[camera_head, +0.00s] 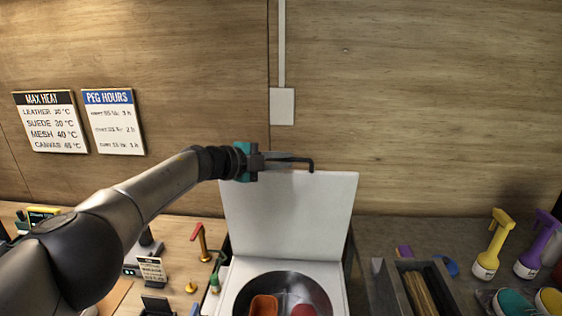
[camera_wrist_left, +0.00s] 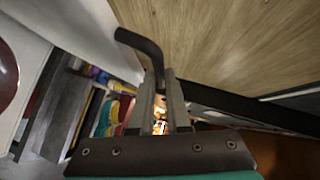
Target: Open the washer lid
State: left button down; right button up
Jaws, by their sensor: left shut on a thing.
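The white washer lid (camera_head: 290,210) stands raised, close to upright, behind the washer's open top (camera_head: 232,285). The round metal drum (camera_head: 283,284) is exposed, with an orange thing (camera_head: 264,305) and a red thing (camera_head: 303,310) in it. A dark bent handle (camera_head: 310,163) shows at the lid's top edge. My left gripper (camera_head: 283,160) is at that edge, shut on the handle. In the left wrist view the handle (camera_wrist_left: 143,43) runs between the two fingers (camera_wrist_left: 161,85), beside the pale lid (camera_wrist_left: 75,28). My right gripper is not in view.
A wooden wall with two signs (camera_head: 48,121) (camera_head: 113,121) rises behind. A red-handled tap (camera_head: 202,243) stands left of the washer. Right of it are a grey tray (camera_head: 390,288), a yellow spray bottle (camera_head: 492,245), a purple one (camera_head: 538,245) and shoes at the edge.

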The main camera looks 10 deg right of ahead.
pick_arm(q)
jog(key=shift+d+r, duration=0.1)
jog(key=shift+r, duration=0.25)
jog(key=c, duration=1.2)
grip_release()
jog(key=shift+c, duration=0.2)
jog(key=shift+o, duration=0.4)
jog(key=shift+s, duration=0.1)
jog(key=shift+f, duration=0.2)
jog(key=shift+a, duration=0.2)
jog(key=p+v, duration=0.2)
jog(key=v, duration=1.3)
